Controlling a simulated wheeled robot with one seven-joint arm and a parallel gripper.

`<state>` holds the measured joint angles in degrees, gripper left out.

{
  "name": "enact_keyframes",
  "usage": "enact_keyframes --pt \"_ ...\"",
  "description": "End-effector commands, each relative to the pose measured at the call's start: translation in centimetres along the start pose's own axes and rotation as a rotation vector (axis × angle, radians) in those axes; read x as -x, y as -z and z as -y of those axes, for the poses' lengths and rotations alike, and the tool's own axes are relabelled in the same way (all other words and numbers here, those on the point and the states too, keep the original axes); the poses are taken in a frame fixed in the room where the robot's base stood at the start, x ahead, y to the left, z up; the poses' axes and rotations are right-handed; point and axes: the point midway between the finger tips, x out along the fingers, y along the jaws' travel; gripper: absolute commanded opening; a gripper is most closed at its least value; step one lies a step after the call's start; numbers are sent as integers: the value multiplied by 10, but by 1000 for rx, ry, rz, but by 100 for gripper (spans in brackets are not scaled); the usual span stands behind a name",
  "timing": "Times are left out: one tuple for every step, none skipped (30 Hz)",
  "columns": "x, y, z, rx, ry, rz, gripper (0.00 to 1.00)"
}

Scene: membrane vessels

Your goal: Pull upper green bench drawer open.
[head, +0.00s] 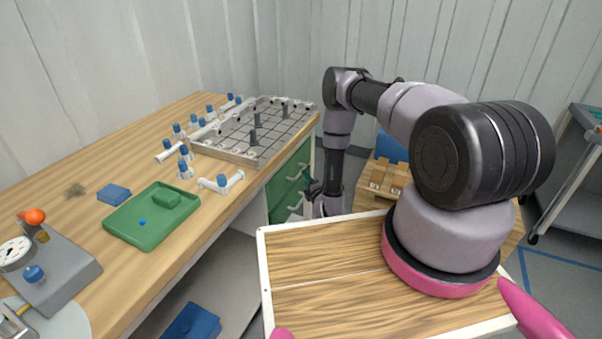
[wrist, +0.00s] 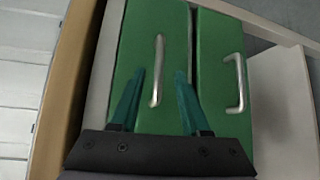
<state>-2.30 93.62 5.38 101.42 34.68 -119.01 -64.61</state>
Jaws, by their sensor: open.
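The upper green bench drawer (wrist: 139,38) is the one nearer the bench top, at the left of the two fronts in the turned wrist view. It also shows in the head view (head: 283,181), under the bench's right end, and looks shut. Its silver bar handle (wrist: 158,70) lies between the two teal fingertips of my gripper (wrist: 160,73). My gripper is open; the handle appears closer to the left finger, and I cannot tell whether they touch. In the head view my gripper (head: 311,189) is small and partly hidden against the drawer fronts.
The lower green drawer (wrist: 219,60), with its own handle (wrist: 235,83), is beside the upper one in the wrist view. The wooden bench (head: 85,200) carries a green tray (head: 120,226) and a metal grid plate (head: 232,149).

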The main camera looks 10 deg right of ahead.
Motion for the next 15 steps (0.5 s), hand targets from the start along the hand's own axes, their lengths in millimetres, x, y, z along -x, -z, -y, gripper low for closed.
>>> enact_keyframes --pt "-11 2 -2 1 -5 -3 46" --pt "-17 1 -2 1 -4 -3 46" --pt "-25 0 -1 1 -3 -1 46" --pt "-30 0 -1 1 -4 -1 46" --pt "-35 1 -1 0 -3 -2 46" --pt "-42 1 -1 0 -3 -2 46" --pt "-46 1 -1 0 -3 -2 46" --pt "-50 0 -1 0 -2 -1 46" --pt "-54 0 -1 0 -2 0 46" --pt "-57 0 -1 0 -1 0 46" --pt "-60 0 -1 0 -1 0 46" --pt "-62 0 -1 0 -2 -1 46" --pt "-64 0 -1 -1 -1 -1 46" --pt "-65 0 -1 -1 0 -1 46" --pt "-66 0 -1 -1 0 -1 46"
